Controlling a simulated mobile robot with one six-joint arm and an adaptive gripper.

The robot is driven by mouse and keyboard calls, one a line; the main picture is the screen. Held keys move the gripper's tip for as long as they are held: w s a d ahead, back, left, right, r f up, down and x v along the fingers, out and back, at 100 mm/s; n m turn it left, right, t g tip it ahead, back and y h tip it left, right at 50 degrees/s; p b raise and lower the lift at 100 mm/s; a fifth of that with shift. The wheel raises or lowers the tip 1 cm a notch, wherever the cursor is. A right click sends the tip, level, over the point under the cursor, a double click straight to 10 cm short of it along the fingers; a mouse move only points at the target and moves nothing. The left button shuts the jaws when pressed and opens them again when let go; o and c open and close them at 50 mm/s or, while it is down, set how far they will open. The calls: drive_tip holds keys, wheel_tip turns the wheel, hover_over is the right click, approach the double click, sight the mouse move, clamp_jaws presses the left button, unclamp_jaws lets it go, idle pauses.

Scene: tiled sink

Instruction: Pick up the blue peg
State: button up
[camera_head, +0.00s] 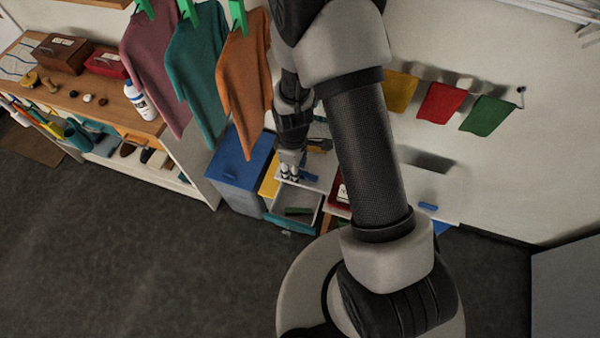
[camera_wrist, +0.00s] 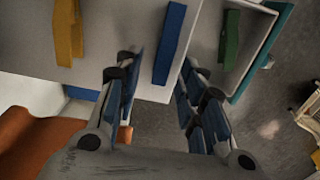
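The blue peg (camera_wrist: 170,43) lies on a pale surface in the wrist view, close to that surface's edge beside the open drawer. My gripper (camera_wrist: 163,62) is open and empty, with one finger on each side of the peg's near part in that view. How high the fingertips are above the peg I cannot tell. In the head view my gripper (camera_head: 289,173) points down over the pale top by the teal drawer.
A yellow peg (camera_wrist: 68,32) lies left of the blue one. A green peg (camera_wrist: 229,38) lies in the open teal drawer (camera_head: 290,224). An orange shirt (camera_head: 243,80) hangs close to my arm. A blue bin (camera_head: 238,190) stands to the left.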

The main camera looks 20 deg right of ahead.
drive_tip(key=shift+c, duration=0.4)
clamp_jaws()
drive_tip(key=shift+r, duration=0.15)
